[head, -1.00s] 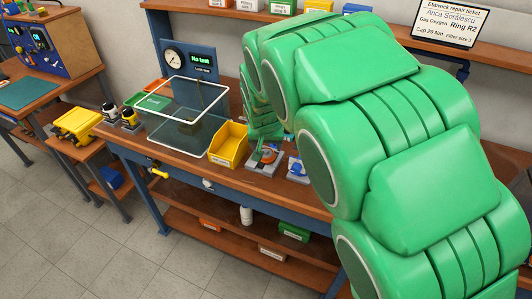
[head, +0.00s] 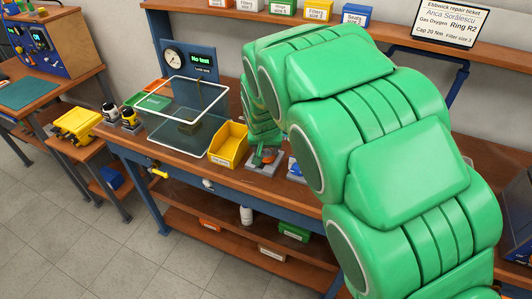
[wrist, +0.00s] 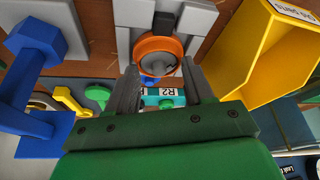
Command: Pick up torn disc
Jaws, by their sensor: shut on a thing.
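The torn disc, orange with a grey round middle, shows at the top centre of the wrist view (wrist: 158,50). It lies between the tips of my gripper's two grey fingers (wrist: 161,80), which are shut on it. A grey fixture stands right behind it, and I cannot tell whether the disc is clear of it. In the head view a small orange part of the disc (head: 269,155) shows at the bench fixture, beside the green end of my gripper (head: 259,157). My arm hides much of this area.
A yellow open bin labelled for old parts (wrist: 275,50) stands close on the right in the wrist view; the head view shows it left of the gripper (head: 228,145). A blue part (wrist: 38,90) is on the left. A clear-walled box (head: 188,112) stands further left on the bench.

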